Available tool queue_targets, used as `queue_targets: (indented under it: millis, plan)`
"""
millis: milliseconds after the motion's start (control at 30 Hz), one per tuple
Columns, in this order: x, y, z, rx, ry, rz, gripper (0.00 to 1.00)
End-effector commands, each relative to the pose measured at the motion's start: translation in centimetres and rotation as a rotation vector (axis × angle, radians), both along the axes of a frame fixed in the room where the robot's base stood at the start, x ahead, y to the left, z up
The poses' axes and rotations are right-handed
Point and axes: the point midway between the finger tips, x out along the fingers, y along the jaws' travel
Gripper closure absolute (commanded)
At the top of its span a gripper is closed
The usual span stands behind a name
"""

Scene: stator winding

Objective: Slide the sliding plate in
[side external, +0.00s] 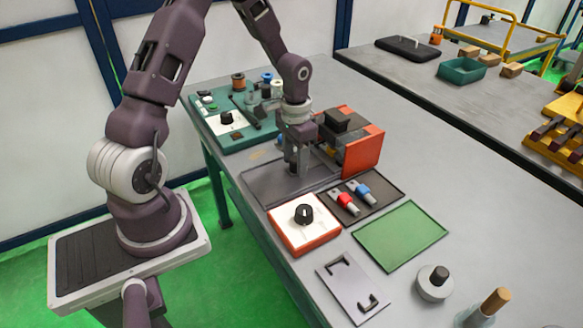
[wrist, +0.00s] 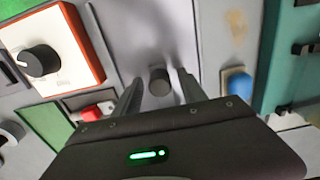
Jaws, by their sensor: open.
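The sliding plate, a flat grey plate (side external: 262,187), lies on the table beneath my gripper, left of a dark and orange housing (side external: 362,150). In the wrist view the grey plate (wrist: 140,30) carries a short dark round knob (wrist: 159,74). My gripper (side external: 298,172) points down over the plate beside the housing. In the wrist view its fingers (wrist: 158,92) are apart, one on each side of the knob. I cannot tell whether either finger touches it. The gripper body hides the near part of the plate, and the side view hides the knob.
A white panel with an orange edge and black dial (side external: 304,220) stands in front. A dark tray (side external: 385,194) holds red and blue connectors. A green board (side external: 222,135) with tools is at the back left. A green mat (side external: 400,236) and handled plate (side external: 340,290) lie nearer.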

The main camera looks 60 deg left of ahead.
Motion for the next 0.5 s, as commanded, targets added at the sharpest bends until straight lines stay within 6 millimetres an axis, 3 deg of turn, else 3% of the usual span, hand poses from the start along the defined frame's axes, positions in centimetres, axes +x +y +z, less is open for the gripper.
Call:
queue_targets:
  millis: [500]
  plan:
    - [0.1, 0.0, 4.8, 0.001, -0.002, 0.001, 0.51]
